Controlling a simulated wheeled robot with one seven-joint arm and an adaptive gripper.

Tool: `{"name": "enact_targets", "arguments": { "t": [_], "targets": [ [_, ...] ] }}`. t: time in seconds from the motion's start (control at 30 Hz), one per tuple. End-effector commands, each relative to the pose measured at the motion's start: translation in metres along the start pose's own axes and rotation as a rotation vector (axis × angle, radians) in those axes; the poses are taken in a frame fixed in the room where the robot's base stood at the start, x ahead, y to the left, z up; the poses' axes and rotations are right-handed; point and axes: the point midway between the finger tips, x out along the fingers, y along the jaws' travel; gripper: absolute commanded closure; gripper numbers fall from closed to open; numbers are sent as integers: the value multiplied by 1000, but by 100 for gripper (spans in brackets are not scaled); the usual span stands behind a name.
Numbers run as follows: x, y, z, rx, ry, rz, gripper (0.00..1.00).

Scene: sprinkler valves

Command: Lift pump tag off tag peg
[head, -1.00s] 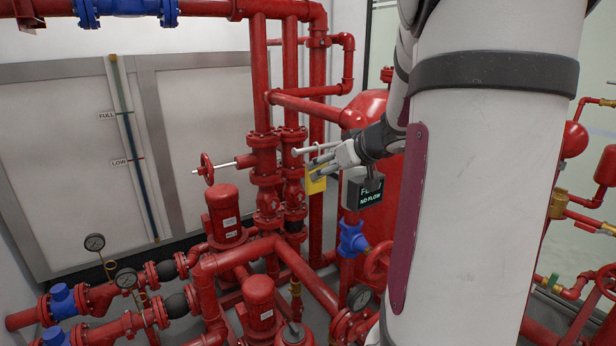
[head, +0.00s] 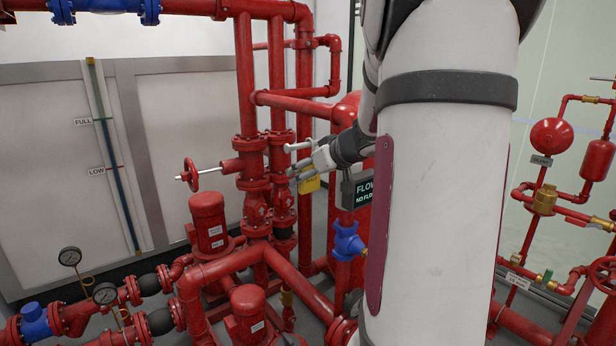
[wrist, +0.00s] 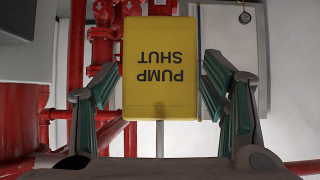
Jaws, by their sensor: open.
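The yellow pump tag (wrist: 160,75) fills the upper middle of the wrist view, its words "PUMP SHUT" upside down there. In the wrist view my gripper (wrist: 160,70) is open, with one green-padded finger on each side of the tag. A narrow gap shows at the right finger; contact on the left is unclear. Where the tag meets the peg is hidden.
Red pipes and valves (head: 253,165) stand close left of my gripper. Red pumps (head: 209,222) stand lower left. A white panelled wall (head: 190,100) is behind.

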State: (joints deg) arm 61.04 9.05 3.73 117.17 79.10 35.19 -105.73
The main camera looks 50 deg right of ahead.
Motion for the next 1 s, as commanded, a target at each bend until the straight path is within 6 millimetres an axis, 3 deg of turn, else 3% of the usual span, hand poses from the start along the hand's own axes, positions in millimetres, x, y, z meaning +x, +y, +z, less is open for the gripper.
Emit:
{"name": "enact_targets", "arguments": {
  "t": [0.07,0.23,1.0],
  "targets": [
    [0,0,0,0,0,0,38],
    [0,0,0,0,0,0,76],
    [-13,0,-18,-2,1,1,78]
  ]
}}
